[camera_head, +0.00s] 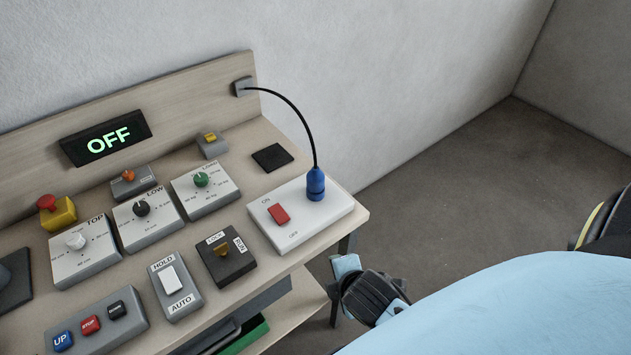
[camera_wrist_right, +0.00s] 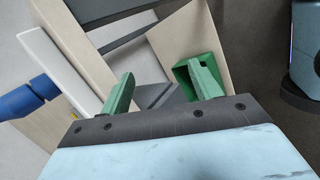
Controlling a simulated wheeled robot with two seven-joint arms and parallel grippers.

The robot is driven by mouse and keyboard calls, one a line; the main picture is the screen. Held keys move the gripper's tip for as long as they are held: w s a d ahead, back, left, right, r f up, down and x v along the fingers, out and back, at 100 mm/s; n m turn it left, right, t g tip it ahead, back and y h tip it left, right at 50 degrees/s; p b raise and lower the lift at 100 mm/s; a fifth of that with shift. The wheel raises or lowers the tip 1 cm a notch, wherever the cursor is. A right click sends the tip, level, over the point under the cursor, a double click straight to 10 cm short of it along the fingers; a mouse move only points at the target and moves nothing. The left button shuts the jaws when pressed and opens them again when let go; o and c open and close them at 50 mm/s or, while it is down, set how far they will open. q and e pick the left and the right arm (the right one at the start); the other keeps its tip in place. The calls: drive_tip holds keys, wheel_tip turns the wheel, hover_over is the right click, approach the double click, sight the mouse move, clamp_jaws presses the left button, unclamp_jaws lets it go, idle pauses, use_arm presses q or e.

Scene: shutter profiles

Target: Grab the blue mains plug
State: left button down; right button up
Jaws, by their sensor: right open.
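The blue mains plug (camera_head: 315,184) stands upright on the white switch panel (camera_head: 330,210) at the right end of the bench. The plug (camera_wrist_right: 30,98) shows there at the left edge, outside the fingers. My left gripper is not in view.
A red rocker switch (camera_head: 278,213) sits on the same panel, left of the plug. Several control boxes, such as the key switch box (camera_head: 226,258), cover the bench to the left. A display (camera_head: 106,138) reads OFF. The floor (camera_head: 450,180) right of the bench is clear.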

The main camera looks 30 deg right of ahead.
wheel_tip(320, 180, up, 8)
drive_tip(key=w+d+n+t+h, duration=0.1)
drive_tip(key=w+n+t, duration=0.1)
drive_tip(key=n, duration=0.3)
drive_tip(key=n+t+h, duration=0.1)
drive_tip(key=n+t, duration=0.3)
drive_tip(key=n, duration=0.8)
approach(318, 187)
drive_tip(key=b+x, duration=0.1)
drive_tip(key=x, duration=1.1)
drive_tip(key=shift+w, duration=0.1)
drive_tip(key=c, duration=1.1)
